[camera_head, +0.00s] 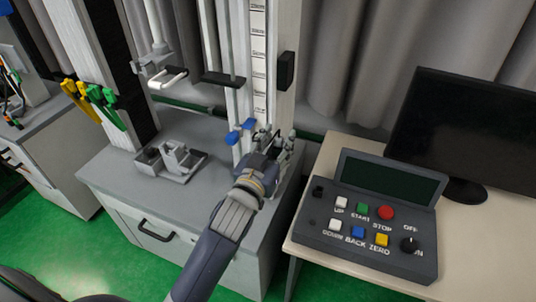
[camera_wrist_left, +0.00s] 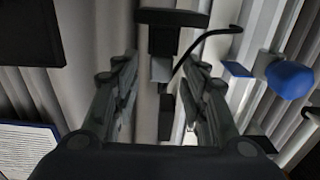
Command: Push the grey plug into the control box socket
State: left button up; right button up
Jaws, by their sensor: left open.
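The control box (camera_head: 365,220) is a dark grey sloped box with a small screen, coloured buttons and a knob, standing on the beige desk. A small black fitting (camera_head: 319,190), perhaps the socket, sits at its upper left. My left gripper (camera_head: 277,140) is left of the box, by the tower column. In the left wrist view, its fingers (camera_wrist_left: 163,70) are apart. A small grey block (camera_wrist_left: 161,69) under a black part shows between them, with a black cable curving right; it may be the grey plug. I cannot tell whether the fingers touch it. The plug is not clear in the head view.
The drop tower's ruler column (camera_head: 257,50) rises behind the gripper, with blue handles (camera_head: 240,131) beside it. A monitor (camera_head: 470,130) stands behind the control box on the desk (camera_head: 475,270). A grey clamp block (camera_head: 170,160) sits on the tower's cabinet (camera_head: 110,175).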

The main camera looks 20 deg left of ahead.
pick_arm(q)
jog(key=s, duration=1.1)
jog(key=shift+a, duration=0.2)
